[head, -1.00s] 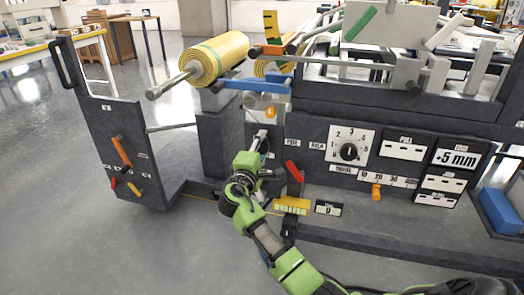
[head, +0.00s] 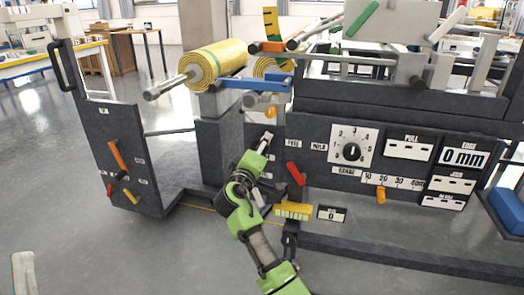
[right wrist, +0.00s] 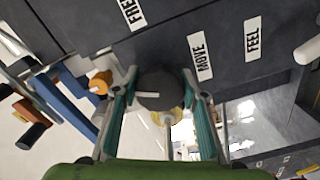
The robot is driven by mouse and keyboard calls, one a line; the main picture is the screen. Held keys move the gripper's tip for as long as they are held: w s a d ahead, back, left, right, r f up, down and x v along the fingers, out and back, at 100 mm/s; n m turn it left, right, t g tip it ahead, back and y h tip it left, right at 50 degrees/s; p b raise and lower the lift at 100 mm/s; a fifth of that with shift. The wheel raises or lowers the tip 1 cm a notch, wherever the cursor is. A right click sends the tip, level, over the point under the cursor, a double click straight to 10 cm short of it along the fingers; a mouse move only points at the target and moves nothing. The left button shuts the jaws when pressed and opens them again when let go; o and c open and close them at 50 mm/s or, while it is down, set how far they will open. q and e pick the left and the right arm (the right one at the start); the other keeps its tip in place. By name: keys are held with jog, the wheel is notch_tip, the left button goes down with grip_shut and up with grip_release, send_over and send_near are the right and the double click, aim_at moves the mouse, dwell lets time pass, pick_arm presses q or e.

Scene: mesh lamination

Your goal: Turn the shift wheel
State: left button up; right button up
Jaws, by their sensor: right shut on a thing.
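A dark grey round knob with a white mark, which I take for the shift wheel (right wrist: 158,88), sits between the fingers of my right gripper (right wrist: 162,108) in the right wrist view. The teal-padded fingers are shut on its two sides. In the head view my right gripper (head: 265,143) reaches up to the machine's front panel, left of the FREE label, and the wheel is largely hidden there. The display (head: 464,157) at the right of the panel reads 0 mm. A pale strip (head: 23,272) at the lower left edge may be part of my left gripper; its jaws cannot be made out.
A red lever (head: 295,173), a yellow block (head: 293,211) and a numbered dial (head: 351,151) are close to the right of my arm. A yellow mesh roll (head: 217,64) overhangs at upper left. A dark side panel (head: 125,160) stands at left; floor between is clear.

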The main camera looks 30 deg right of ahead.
pick_arm(q)
jog(key=shift+s+a+r+t, duration=0.1)
jog(key=shift+s+r+t, duration=0.45)
jog(key=shift+s, duration=0.2)
pick_arm(e)
jog(key=shift+f, duration=0.15)
jog(key=o, duration=1.1)
jog(key=shift+s+a, duration=0.1)
jog(key=shift+a, duration=0.05)
jog(key=v, duration=1.1)
jog(key=shift+s+a, duration=0.25)
jog(key=shift+a, duration=0.1)
